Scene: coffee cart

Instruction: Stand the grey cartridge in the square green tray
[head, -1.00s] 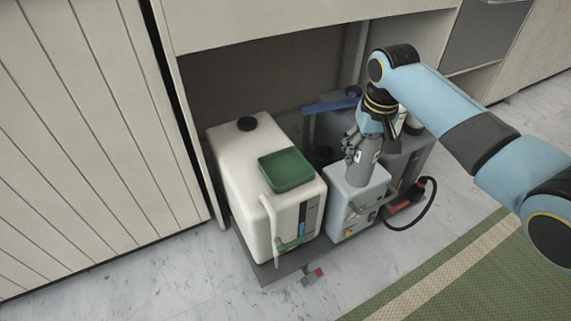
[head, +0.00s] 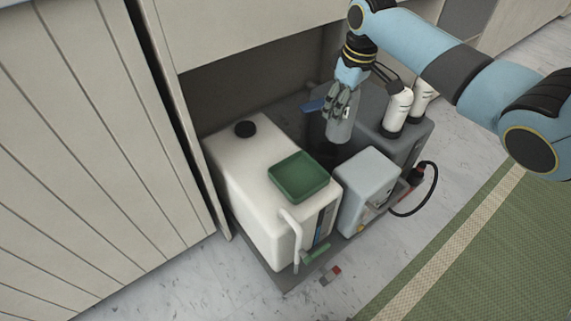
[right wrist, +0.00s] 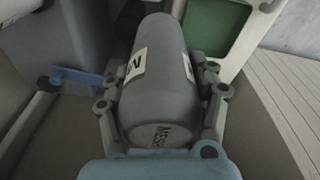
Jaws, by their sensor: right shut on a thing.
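The grey cartridge (head: 341,125) is a rounded cylinder with a white label. My right gripper (head: 344,102) is shut on it and holds it roughly upright, a little behind the grey-blue box. In the right wrist view the cartridge (right wrist: 155,85) lies between both fingers of the gripper (right wrist: 160,95). The square green tray (head: 300,177) sits empty on top of the white tank, to the left of and nearer than the cartridge. Part of the tray (right wrist: 215,28) also shows in the right wrist view. My left gripper is not in view.
The white tank (head: 245,172) has a black cap (head: 245,129) and a front pipe. The grey-blue box (head: 367,188) stands beside it. Two white bottles (head: 398,108) stand on a dark grey unit at right. A blue handle (head: 313,106) lies behind. The cabinet panel overhangs the back.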

